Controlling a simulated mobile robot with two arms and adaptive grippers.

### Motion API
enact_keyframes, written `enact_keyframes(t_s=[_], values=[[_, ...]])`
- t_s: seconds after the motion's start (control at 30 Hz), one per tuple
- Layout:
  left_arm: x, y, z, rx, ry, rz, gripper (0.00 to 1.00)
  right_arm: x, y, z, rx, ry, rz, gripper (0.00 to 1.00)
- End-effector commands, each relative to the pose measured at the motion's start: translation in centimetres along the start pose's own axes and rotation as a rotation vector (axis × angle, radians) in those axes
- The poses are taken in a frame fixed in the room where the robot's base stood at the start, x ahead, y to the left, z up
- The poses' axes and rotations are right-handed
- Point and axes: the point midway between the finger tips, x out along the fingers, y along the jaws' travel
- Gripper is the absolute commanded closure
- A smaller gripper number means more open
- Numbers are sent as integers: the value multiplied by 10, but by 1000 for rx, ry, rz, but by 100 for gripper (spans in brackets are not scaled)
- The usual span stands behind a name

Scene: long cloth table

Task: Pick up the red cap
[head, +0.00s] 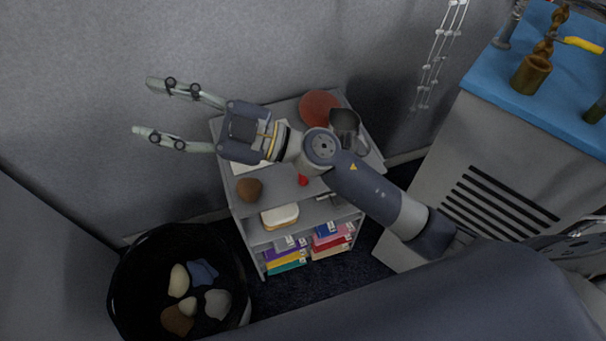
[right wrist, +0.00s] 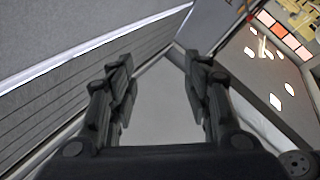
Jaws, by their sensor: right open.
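A small bright red thing (head: 303,180), which looks like the red cap, sits on the top shelf of a grey shelf unit (head: 283,222), near its front edge. My right forearm passes just above it in the head view. A larger dull-red round thing (head: 319,107) lies at the back of the same shelf. My right gripper (head: 148,109) is open and empty, with its fingers out past the shelf's left side, apart from the red thing. In the right wrist view the open fingers (right wrist: 158,65) have nothing between them. My left gripper is not in view.
The top shelf also holds a dark mug (head: 345,122), a brown lump (head: 249,189) and white paper, partly hidden by my gripper. Bread and colourful books fill lower shelves. A black bin (head: 127,290) stands lower left; a blue-topped cabinet (head: 480,95) stands right. A wall is behind.

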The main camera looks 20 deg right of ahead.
Motion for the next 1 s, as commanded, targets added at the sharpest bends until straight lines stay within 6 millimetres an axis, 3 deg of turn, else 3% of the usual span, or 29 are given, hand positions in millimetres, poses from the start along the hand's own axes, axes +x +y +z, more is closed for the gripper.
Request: enact_keyframes(t_s=[0.07,0.17,0.23,0.33,0.43,0.5,0.6,0.7,0.83,1.0], values=[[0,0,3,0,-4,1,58,5,-33,13,-26,-38,-206,54],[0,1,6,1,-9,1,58,-6,-71,41,-41,-145,-462,54],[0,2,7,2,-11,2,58,-24,-88,67,-46,-263,-624,54],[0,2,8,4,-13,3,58,-63,-96,110,-47,-488,-821,54],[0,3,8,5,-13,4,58,-112,-83,149,-44,-765,-963,54],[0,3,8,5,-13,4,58,-148,-64,169,-38,-968,-1020,54],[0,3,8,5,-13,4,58,-194,-31,186,-27,-1238,-1045,54],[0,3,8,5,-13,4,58,-228,-1,190,-18,-1448,-1033,54],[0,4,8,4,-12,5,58,-253,22,190,-7,-1606,-1006,54],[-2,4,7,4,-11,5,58,-268,19,204,2,-1656,-998,54]])
